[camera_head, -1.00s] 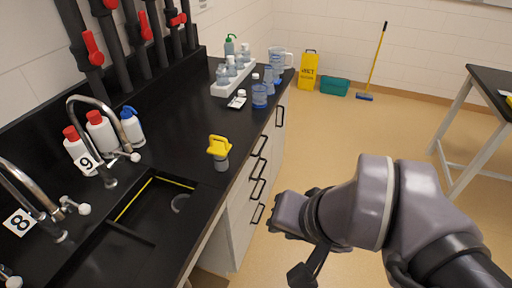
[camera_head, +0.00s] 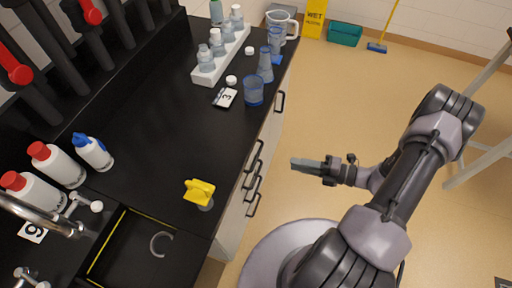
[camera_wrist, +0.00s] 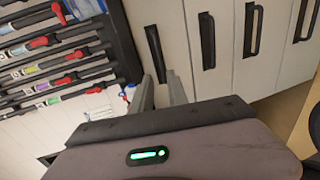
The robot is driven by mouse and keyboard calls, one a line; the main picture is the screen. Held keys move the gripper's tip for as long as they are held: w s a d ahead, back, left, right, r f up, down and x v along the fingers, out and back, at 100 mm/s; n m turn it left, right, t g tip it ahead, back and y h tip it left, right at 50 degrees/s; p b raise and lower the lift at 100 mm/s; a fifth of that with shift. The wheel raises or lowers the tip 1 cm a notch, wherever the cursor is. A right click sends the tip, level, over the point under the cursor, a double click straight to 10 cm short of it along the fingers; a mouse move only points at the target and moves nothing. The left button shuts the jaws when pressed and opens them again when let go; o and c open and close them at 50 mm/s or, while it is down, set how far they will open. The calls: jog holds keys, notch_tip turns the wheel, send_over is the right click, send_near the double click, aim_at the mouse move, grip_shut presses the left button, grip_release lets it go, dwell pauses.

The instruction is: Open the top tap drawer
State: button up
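The drawer stack is set in the white front of the black bench. The top drawer's dark bar handle (camera_head: 257,153) is partly tucked under the bench edge, and lower handles (camera_head: 254,204) show beneath it. In the wrist view the picture is turned sideways; the top handle (camera_wrist: 155,54) is the leftmost of several. The top drawer looks shut. My gripper (camera_head: 296,164) is to the right of the drawer front, pointing at it. In the wrist view my gripper (camera_wrist: 160,88) has its two fingers apart with a gap, empty, just short of the top handle and not visibly touching it.
The bench top (camera_head: 150,150) overhangs the drawers. A yellow-topped item (camera_head: 199,191) stands near its edge by the sink (camera_head: 130,255). A blue beaker (camera_head: 253,91) and a white bottle rack (camera_head: 222,58) stand farther back. The floor (camera_head: 340,110) around my arm is clear.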

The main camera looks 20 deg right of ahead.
aim_at(257, 156)
jog(key=shift+b+x, duration=1.4)
jog(key=shift+x, duration=6)
jog(key=shift+s, duration=0.1)
grip_shut()
